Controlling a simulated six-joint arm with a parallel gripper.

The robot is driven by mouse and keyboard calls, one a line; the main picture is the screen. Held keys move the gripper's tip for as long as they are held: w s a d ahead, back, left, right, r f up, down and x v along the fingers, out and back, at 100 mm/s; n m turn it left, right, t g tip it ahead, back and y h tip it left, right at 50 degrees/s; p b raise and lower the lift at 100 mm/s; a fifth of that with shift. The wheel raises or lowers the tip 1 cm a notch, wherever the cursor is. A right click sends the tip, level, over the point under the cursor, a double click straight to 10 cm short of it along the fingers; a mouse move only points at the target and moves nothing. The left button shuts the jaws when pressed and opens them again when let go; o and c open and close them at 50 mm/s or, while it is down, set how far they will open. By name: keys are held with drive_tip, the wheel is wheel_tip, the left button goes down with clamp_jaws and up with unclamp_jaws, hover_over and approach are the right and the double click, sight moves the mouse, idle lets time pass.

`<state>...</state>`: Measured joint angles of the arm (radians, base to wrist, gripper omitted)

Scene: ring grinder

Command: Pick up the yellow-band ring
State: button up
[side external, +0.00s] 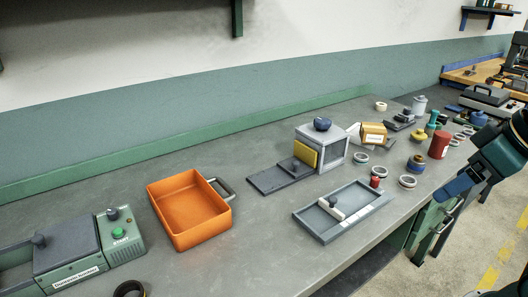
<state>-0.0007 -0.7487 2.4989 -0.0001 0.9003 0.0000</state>
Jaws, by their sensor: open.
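A dark ring (129,289) lies at the bottom edge, partly cut off, with a trace of yellow on its side; it may be the yellow-band ring. Several pale rings lie at the right of the bench, among them one by the grey box (361,157), one in front of it (352,171) and one near the front edge (407,181). Their band colours are too small to tell surely. My gripper (452,192) is blue, at the right edge, out by the bench's front edge. It is open, touches no ring, and is far from the dark ring.
An orange bin (190,236) stands mid-bench, beside a grey machine with a green start button (119,233). A grey tray (320,225), red cylinder (439,145) and grey box (318,153) stand to the right. The bench between bin and front edge is clear.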

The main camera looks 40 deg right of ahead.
drive_tip(key=w+a+r+n+g+y, duration=0.1)
drive_tip(key=w+a+r+n, duration=0.15)
drive_tip(key=w+a, duration=0.7)
drive_tip(key=w+a+r+n+y, duration=0.1)
drive_tip(key=w+a+n, duration=0.2)
drive_tip(key=w+a, duration=0.65)
drive_tip(key=w+a+f+n, duration=0.1)
drive_tip(key=a+f, duration=0.3)
drive_tip(key=a, duration=0.5)
drive_tip(key=w+a+f+n+g+y, duration=0.1)
drive_tip(key=w+a+f+n, duration=0.1)
drive_tip(key=a+f, duration=0.3)
drive_tip(key=w+a+f+n, duration=0.1)
drive_tip(key=w+a+f, duration=0.2)
drive_tip(key=a, duration=0.9)
drive_tip(key=shift+w+a+f+n+g+y, duration=0.15)
drive_tip(key=shift+a+f+n+g+y, duration=0.2)
drive_tip(key=shift+f, duration=0.6)
hover_over(141, 294)
drive_tip(key=shift+d+f, duration=0.1)
drive_tip(key=shift+f, duration=3.8)
drive_tip(key=shift+f, duration=0.15)
